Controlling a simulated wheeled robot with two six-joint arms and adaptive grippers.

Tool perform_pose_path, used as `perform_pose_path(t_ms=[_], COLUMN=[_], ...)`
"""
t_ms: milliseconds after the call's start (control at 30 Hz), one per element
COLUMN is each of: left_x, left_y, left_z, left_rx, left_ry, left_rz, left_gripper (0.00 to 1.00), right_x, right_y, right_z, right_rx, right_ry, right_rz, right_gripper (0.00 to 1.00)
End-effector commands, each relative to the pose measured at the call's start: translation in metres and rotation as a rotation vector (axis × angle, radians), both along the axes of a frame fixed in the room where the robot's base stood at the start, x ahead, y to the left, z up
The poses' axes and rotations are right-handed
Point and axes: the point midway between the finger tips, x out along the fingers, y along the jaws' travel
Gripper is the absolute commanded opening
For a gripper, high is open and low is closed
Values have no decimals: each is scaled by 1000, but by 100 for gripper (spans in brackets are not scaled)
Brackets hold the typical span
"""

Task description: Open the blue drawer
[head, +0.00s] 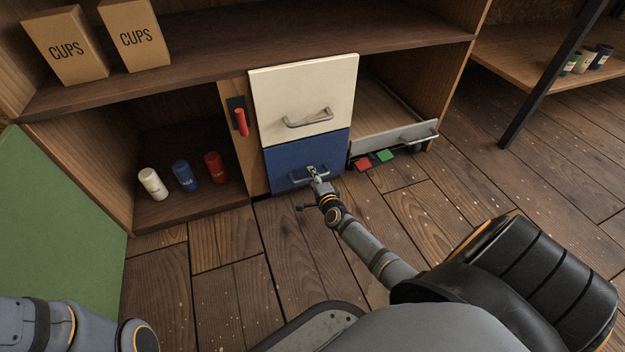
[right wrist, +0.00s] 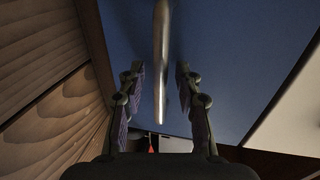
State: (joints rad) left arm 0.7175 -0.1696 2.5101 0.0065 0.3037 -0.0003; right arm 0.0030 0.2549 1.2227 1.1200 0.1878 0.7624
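The blue drawer (head: 290,164) is the lower front in the middle of the cabinet, under a cream drawer. It looks shut, flush with the cream front. Its metal handle (head: 301,180) runs across the front. My right gripper (head: 313,172) is at the handle. In the right wrist view, the handle bar (right wrist: 161,60) runs between the two open fingers of the gripper (right wrist: 160,85), with a gap on each side, before the blue front (right wrist: 225,50). My left gripper is out of view; only part of my left arm shows at the lower left.
The cream drawer (head: 305,95) is above. A red handle (head: 241,121) is on the left post. Floor in front is clear.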

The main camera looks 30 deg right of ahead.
Motion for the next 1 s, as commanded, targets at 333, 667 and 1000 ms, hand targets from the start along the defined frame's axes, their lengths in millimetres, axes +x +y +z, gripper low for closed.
perform_pose_path(t_ms=[333,667,1000], left_x=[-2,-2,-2], left_y=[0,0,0], left_z=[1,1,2], left_rx=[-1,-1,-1], left_ry=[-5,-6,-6], left_rz=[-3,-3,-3], left_gripper=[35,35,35], right_x=[1,1,0], right_y=[0,0,1], right_z=[0,0,0], right_rx=[-1,-1,0], right_ry=[0,0,1], right_rz=[0,0,0], right_gripper=[26,0,0])
